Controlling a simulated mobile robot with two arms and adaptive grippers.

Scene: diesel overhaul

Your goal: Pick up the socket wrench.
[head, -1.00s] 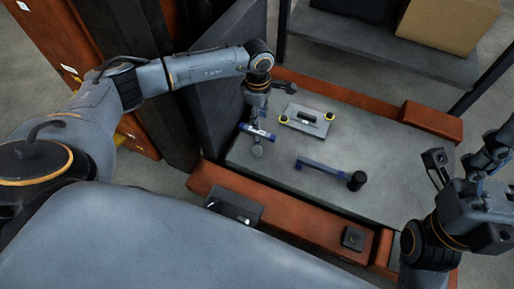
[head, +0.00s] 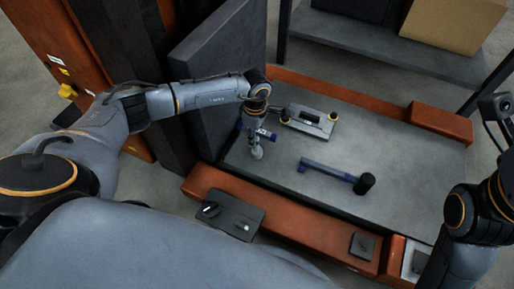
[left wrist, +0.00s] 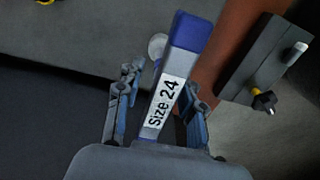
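A bar-shaped tool with a blue end and a white "Size 24" label (left wrist: 172,75), which I take to be the socket wrench, lies between the fingers of my left gripper (left wrist: 160,95) in the left wrist view. A gap shows on its left side; the right finger is close to it. In the head view my left gripper (head: 256,128) is over the left end of the grey table and covers much of the tool. A round grey part (left wrist: 157,45) shows beside the tool. My right gripper (head: 497,108) is partly cut off at the right edge.
A blue-handled tool with a black head (head: 364,184) lies mid-table. A grey plate with yellow-ringed ends (head: 325,129) lies behind it. The table's right part (head: 420,165) is clear.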

